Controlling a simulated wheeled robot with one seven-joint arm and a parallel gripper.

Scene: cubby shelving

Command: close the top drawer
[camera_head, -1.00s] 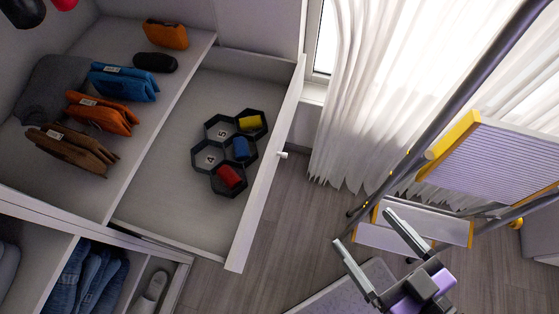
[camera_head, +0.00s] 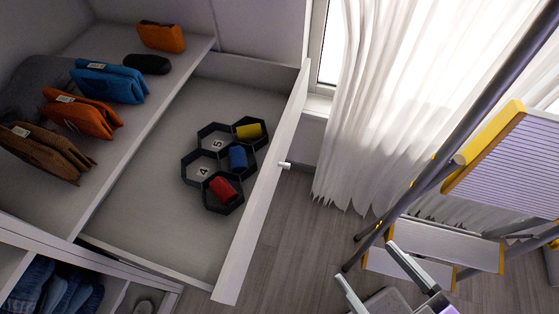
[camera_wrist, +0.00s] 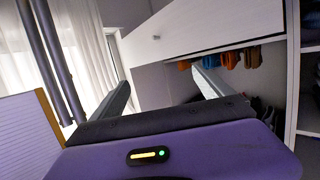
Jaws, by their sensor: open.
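The top drawer (camera_head: 150,222) stands open in the head view, pulled out from the shelving toward the right. Its white front panel (camera_head: 262,190) carries a small knob (camera_head: 285,165). Inside lies a black hexagonal organizer (camera_head: 190,170) with a yellow, a blue and a red roll in some of its cells. My gripper (camera_head: 372,270) is open and empty at the lower right, apart from the drawer front, over the floor side. In the wrist view my gripper (camera_wrist: 160,92) has its fingers spread, with the white drawer front (camera_wrist: 205,28) and its knob (camera_wrist: 156,37) beyond them.
A stepladder (camera_head: 445,245) with yellow edges stands at the right near the white curtain (camera_head: 375,100). Bare floor (camera_head: 300,250) lies between the drawer front and my gripper.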

